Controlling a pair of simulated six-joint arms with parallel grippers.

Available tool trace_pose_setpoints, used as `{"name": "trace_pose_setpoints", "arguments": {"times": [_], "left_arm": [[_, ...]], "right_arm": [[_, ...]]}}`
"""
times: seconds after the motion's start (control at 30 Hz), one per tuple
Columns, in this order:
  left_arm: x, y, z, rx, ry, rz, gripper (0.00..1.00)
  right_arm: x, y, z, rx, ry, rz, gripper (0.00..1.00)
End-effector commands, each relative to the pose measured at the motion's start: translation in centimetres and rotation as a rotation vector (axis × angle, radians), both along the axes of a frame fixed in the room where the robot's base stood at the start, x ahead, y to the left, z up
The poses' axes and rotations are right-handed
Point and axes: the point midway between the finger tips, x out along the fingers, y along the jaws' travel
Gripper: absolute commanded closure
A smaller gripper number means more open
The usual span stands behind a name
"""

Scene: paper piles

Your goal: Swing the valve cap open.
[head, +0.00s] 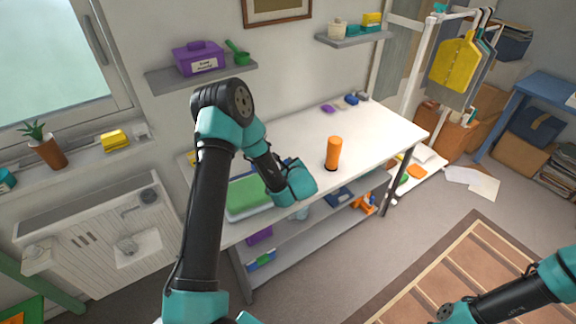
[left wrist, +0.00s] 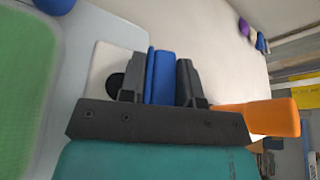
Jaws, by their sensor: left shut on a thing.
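In the left wrist view, a flat blue piece (left wrist: 162,78), which looks like the valve cap, stands between the two dark fingers of my left gripper (left wrist: 160,84). The gripper is shut on it. Beside it to the left is a pale plate (left wrist: 97,72) with a black round spot (left wrist: 115,84), partly behind a finger. In the head view, my left forearm and teal wrist cover the fingers and most of this spot on the table. My right arm shows at the lower right of the head view, but its gripper is out of frame.
An orange cylinder (head: 334,153) stands on the white table (head: 385,125), just right of my left wrist. A green-topped tray (head: 247,194) lies to the left. A purple box (head: 198,58) sits on the wall shelf. The table's right part is mostly clear.

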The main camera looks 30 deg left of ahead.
Motion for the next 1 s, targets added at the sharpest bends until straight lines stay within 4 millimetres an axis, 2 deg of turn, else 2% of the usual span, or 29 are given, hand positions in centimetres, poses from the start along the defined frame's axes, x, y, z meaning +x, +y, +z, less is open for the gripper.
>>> {"name": "trace_pose_setpoints", "arguments": {"times": [1.0], "left_arm": [[0.43, -0.19, 0.33, 0.031, 0.038, -0.001, 0.94]], "right_arm": [[0.00, 0.00, 0.00, 0.000, 0.000, 0.000, 0.57]]}}
